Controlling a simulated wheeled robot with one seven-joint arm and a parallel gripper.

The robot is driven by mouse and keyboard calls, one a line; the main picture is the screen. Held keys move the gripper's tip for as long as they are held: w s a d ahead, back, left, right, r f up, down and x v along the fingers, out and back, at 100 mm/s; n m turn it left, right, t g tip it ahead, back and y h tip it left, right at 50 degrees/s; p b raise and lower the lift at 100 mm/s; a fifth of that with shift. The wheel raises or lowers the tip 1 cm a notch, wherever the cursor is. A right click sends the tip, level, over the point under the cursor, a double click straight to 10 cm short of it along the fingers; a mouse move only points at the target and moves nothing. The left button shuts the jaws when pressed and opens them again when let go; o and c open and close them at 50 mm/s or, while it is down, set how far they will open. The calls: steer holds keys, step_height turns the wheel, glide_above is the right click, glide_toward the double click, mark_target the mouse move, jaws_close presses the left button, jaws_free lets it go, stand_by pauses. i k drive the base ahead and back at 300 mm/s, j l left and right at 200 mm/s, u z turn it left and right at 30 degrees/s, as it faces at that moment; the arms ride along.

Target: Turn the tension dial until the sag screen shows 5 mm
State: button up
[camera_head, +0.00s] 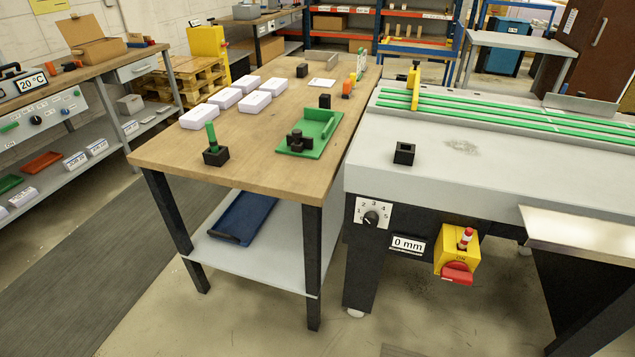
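The tension dial (371,218) is a small black knob on a white plate with numbers around it, on the front of the grey machine at the left end. I cannot make out clearly which number its pointer faces. The sag screen (408,245) is a small white display to the right of and below the dial, and it reads 0 mm. My gripper is not in view, and nothing touches the dial.
A yellow switch box (455,258) with a red handle sits right of the screen. The wooden table (245,135) with a green fixture (310,132) and white stacks stands left of the machine (440,185). Floor in front of the dial looks clear.

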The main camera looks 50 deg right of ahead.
mark_target(370, 220)
steer(key=z, duration=1.15)
